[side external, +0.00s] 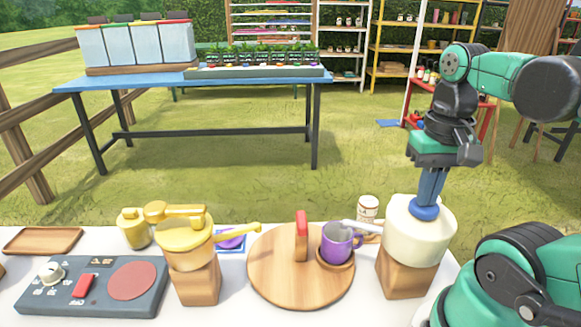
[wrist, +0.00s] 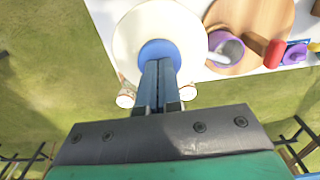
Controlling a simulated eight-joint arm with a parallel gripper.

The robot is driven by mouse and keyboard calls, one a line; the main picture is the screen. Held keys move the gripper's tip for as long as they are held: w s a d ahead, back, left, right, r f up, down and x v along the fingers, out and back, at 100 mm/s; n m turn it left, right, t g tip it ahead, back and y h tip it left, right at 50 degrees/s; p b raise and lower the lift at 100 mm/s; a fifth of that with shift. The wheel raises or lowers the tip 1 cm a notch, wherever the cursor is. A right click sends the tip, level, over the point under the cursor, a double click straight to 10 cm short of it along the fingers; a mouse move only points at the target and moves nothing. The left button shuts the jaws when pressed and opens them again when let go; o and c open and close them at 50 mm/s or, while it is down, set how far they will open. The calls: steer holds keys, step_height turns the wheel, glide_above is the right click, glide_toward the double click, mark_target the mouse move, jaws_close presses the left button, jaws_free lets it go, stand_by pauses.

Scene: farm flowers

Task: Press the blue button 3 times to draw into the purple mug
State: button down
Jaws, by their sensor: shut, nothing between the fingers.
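The blue button (side external: 424,212) sits on top of a cream dispenser (side external: 418,240) that stands on a wooden block. My gripper (side external: 428,198) is shut and empty, pointing straight down with its fingertips at the button. In the wrist view the fingertips (wrist: 158,66) overlap the blue button (wrist: 158,46); how far it is pressed cannot be told. The purple mug (side external: 337,243) stands upright on a small wooden coaster on a round board, and the dispenser's pale spout reaches over it. The mug (wrist: 232,48) also shows right of the dispenser in the wrist view.
The round wooden board (side external: 275,282) carries a red-topped wooden handle (side external: 301,232). A yellow dispenser (side external: 190,245) stands left of it, beside a grey control panel (side external: 95,287) and a wooden tray (side external: 42,241). A labelled jar (side external: 367,208) stands behind the mug.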

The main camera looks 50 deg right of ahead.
stand_by(0.4)
steer(key=shift+r, duration=1.45)
steer(key=shift+f, duration=1.5)
stand_by(2.6)
steer(key=shift+r, duration=1.5)
stand_by(0.5)
